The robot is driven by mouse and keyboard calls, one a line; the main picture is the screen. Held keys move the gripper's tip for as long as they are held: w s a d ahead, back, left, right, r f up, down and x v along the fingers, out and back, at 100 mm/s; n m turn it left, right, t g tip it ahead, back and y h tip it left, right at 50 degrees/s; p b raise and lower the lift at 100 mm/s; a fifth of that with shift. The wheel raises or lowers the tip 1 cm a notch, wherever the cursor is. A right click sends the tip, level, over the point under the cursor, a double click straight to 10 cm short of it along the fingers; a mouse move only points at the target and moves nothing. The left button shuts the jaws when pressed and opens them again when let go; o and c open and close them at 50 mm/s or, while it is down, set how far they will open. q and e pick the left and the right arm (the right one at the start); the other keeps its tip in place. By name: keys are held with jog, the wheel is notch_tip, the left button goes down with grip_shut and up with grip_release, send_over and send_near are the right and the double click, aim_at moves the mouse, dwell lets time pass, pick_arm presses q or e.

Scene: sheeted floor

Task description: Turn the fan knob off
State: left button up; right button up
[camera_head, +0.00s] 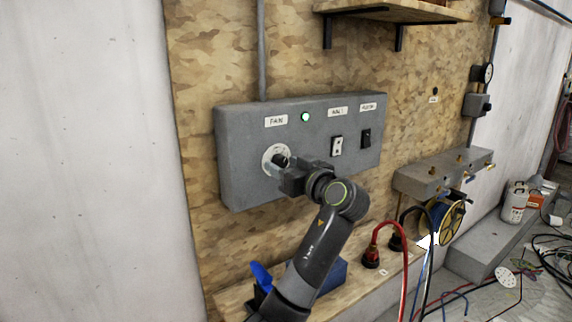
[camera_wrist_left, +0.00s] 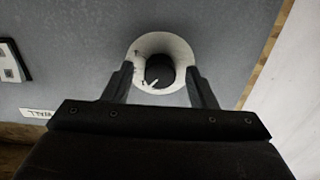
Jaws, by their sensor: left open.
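The fan knob (camera_head: 279,160) is a dark round knob on a pale round dial plate (camera_head: 268,153), below the label FAN (camera_head: 276,121) on a grey wall box (camera_head: 238,150). My left gripper (camera_head: 284,172) is right at the knob and partly covers it. In the left wrist view the knob (camera_wrist_left: 159,72) sits between the two open fingers of my left gripper (camera_wrist_left: 160,82), with a gap to each finger. A white pointer mark shows on or beside the knob. A green light (camera_head: 305,117) glows on the box. My right gripper is not in view.
Two switches, one white (camera_head: 337,145) and one black (camera_head: 366,138), sit right of the knob. A wooden shelf (camera_head: 400,12) is above. Below are red and black cables (camera_head: 374,240), a blue object (camera_head: 262,277) and a grey manifold block (camera_head: 440,172). The left wall is bare.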

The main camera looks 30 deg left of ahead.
pick_arm(q)
jog(key=c, duration=1)
jog(key=shift+f+n+b, duration=0.15)
jog(key=shift+n+b, duration=0.15)
jog(key=shift+b, duration=0.35)
jog(key=n+b, duration=0.4)
jog(key=b, duration=0.3)
jog(key=shift+f+n, duration=0.15)
jog(key=shift+n, duration=0.25)
jog(key=shift+r+n+b, duration=0.25)
jog(key=shift+n+b, duration=1.05)
jog(key=shift+b, duration=0.05)
jog(key=o, duration=1)
